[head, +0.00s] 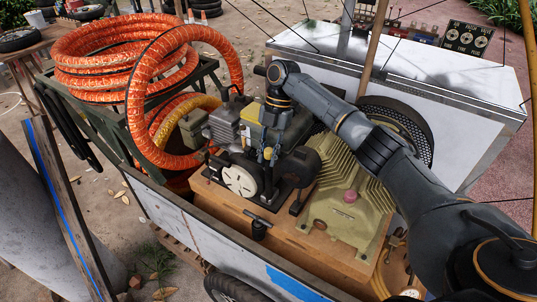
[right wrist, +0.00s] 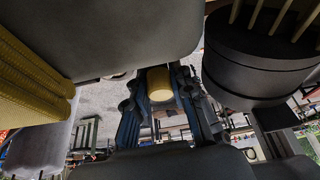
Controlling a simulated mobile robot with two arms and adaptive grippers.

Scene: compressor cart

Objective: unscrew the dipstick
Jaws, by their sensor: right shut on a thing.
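My right gripper (head: 267,156) reaches down over the engine from above, its two fingers pointing at the engine block. It is shut on a small yellow cap, which looks like the dipstick's head (head: 268,153). In the right wrist view the yellow cap (right wrist: 159,84) sits between the two blue-grey fingers. The dipstick's stem and the hole under it are hidden, so I cannot tell whether it is seated. My left gripper is not in view.
The engine (head: 225,128) stands on the cart's wooden deck (head: 228,203) beside a green ribbed compressor block (head: 335,222) with a pink knob (head: 350,196). A black T-handle (head: 258,226) stands in front. Orange hose coils (head: 110,60) lie at left. A white metal box (head: 440,85) is behind.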

